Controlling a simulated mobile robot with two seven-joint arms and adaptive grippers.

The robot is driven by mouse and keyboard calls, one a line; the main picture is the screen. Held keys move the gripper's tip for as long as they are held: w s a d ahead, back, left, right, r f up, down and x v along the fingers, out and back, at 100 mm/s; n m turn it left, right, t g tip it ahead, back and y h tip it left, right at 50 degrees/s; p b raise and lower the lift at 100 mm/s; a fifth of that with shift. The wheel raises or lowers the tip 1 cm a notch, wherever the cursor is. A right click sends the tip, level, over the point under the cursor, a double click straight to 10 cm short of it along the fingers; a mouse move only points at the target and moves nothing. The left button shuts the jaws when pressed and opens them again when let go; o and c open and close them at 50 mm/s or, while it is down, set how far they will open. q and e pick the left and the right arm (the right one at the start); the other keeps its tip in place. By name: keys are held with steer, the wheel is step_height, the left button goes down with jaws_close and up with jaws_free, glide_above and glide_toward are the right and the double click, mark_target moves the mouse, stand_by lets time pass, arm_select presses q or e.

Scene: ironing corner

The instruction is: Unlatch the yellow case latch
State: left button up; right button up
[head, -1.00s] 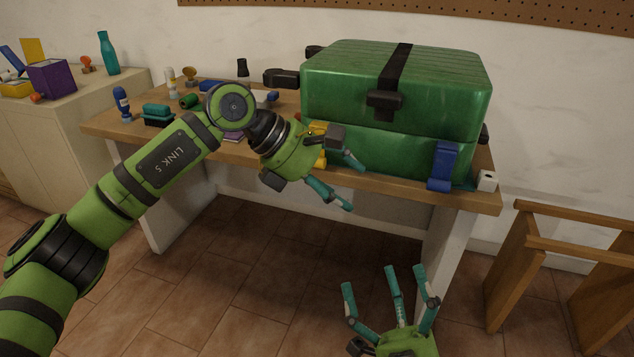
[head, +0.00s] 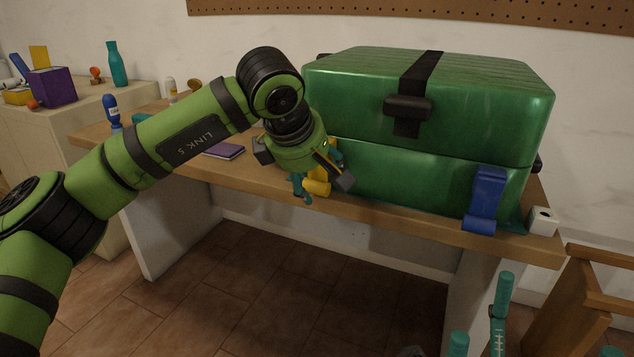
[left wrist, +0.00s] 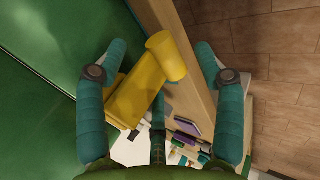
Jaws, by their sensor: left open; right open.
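The green case (head: 440,170) stands on the wooden table with its lid down. The yellow latch (head: 318,187) is on its front left, partly hidden by my left gripper (head: 322,178). In the left wrist view the yellow latch (left wrist: 135,97) is a flat lever with a round bar at its end, lying between the spread teal fingers of my left gripper (left wrist: 161,48). The left finger looks close to the lever; I cannot tell whether it touches. My right gripper (head: 503,325) is open and empty, low at the bottom right, partly out of frame.
A blue latch (head: 485,198) is on the case's front right, and a black strap with a buckle (head: 408,108) at the front middle. A white block (head: 543,221) sits at the table's right corner. A purple booklet (head: 224,151) lies left of the case. A wooden chair (head: 590,270) stands at right.

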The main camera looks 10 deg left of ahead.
arm_select(q)
steer(key=shift+w+d+f, duration=0.1)
steer(key=shift+w+f, duration=0.25)
steer(key=shift+f, duration=0.15)
steer(key=c, duration=1)
steer(key=shift+c, duration=0.3)
steer(key=shift+r, duration=0.1)
